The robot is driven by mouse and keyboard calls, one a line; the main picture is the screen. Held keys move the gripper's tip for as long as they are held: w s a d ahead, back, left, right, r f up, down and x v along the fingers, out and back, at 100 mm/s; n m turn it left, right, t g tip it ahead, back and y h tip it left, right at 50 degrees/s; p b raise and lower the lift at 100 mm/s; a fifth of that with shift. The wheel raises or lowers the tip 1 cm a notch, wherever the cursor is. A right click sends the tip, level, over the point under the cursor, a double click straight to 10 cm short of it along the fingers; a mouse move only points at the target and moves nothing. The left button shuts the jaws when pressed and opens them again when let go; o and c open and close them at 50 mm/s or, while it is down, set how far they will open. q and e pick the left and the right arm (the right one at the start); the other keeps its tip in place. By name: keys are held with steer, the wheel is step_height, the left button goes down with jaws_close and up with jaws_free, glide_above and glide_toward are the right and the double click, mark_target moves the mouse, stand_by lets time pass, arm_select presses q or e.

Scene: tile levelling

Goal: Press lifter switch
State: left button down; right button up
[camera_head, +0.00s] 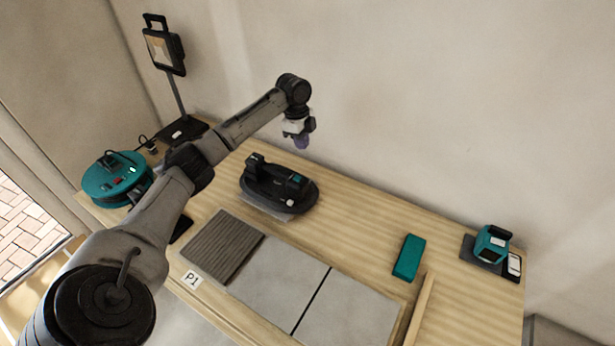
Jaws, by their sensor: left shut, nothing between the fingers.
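The lifter (262,188) is a black oval suction tool with a raised handle. It sits on the wooden table, on a light grey plate or tile (262,211) that shows under its front edge. A small teal part and a pale round spot show at the lifter's right end; I cannot tell which is the switch. My left gripper (302,141) points down above and behind the lifter's right end, apart from it. It is shut and empty. My right gripper is not in view.
Grey tiles (345,309) and a ribbed brown tile (221,244) lie at the table's front. A teal block (408,257) and a teal device (491,244) stand to the right. A teal cable reel (117,179) and a work lamp (164,50) stand at the left.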

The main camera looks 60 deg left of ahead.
mark_target(308, 177)
arm_select(q)
steer(key=shift+m, duration=0.3)
steer(key=shift+f, duration=0.1)
steer(key=f+b, duration=0.1)
steer(key=f, duration=0.3)
steer(key=d+f+b, duration=0.1)
steer(key=f, duration=0.4)
steer(key=w+f+b, duration=0.1)
steer(key=f, duration=0.3)
steer(key=shift+d+f, duration=0.35)
steer(key=shift+d, duration=0.05)
